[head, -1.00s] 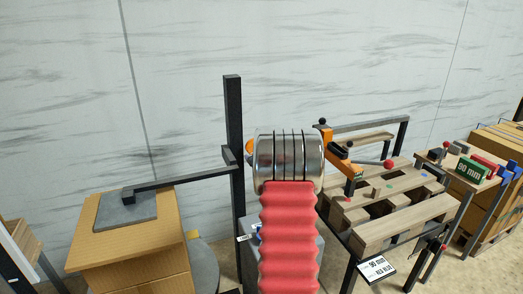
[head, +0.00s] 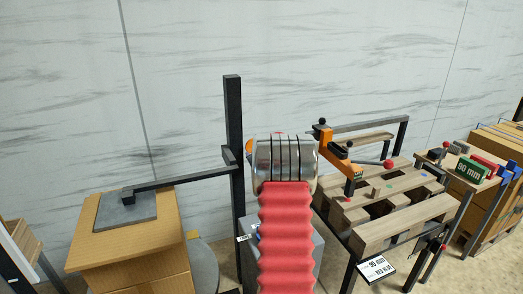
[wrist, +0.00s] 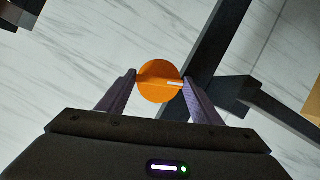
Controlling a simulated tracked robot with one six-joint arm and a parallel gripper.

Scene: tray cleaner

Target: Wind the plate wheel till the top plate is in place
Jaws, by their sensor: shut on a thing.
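The plate wheel is a round orange disc (wrist: 158,68) with a raised bar and a white mark toward its right side. In the wrist view my gripper (wrist: 158,80) is shut on it, one finger at each side. In the head view only a sliver of orange (head: 249,150) shows beside the black post (head: 233,120); my arm hides the gripper and most of the wheel. The top plate (head: 112,213) is a flat grey slab at the end of a black bar from the post. It appears to lie on the cardboard box (head: 130,245); I cannot tell whether they touch.
At the right stands a black-framed table (head: 400,226) with wooden slats and an orange lever arm (head: 338,158). A label reading 90 mm (head: 377,269) hangs at its front. A green 90 mm block (head: 473,171) sits farther right. A pale wall is behind.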

